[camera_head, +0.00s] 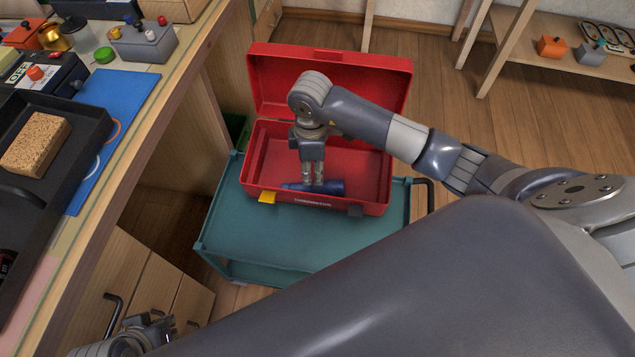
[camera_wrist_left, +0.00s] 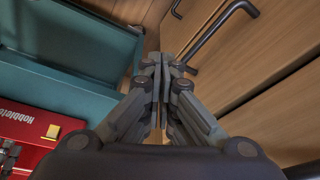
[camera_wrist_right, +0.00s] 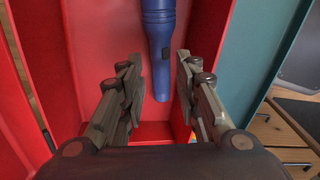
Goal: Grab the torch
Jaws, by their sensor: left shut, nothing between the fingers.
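The blue torch (camera_head: 332,187) lies in the open red toolbox (camera_head: 371,208), on its floor near the front wall. In the right wrist view the torch (camera_wrist_right: 160,35) runs down from the top edge, its narrower end between the fingers. My right gripper (camera_head: 313,181) reaches down into the toolbox over the torch. Its fingers (camera_wrist_right: 160,72) are open, one on each side of the torch, with gaps visible. My left gripper (camera_wrist_left: 160,75) is shut and empty, low beside the wooden drawers; its arm shows at the lower left of the head view.
The toolbox stands on a teal cart (camera_head: 255,240) with a dark handle (camera_head: 430,195). A workbench at left carries a black tray, a sponge (camera_head: 36,143) and a blue mat (camera_head: 130,105). Drawers with dark handles (camera_wrist_left: 222,35) are close to my left gripper. Open floor lies behind the toolbox.

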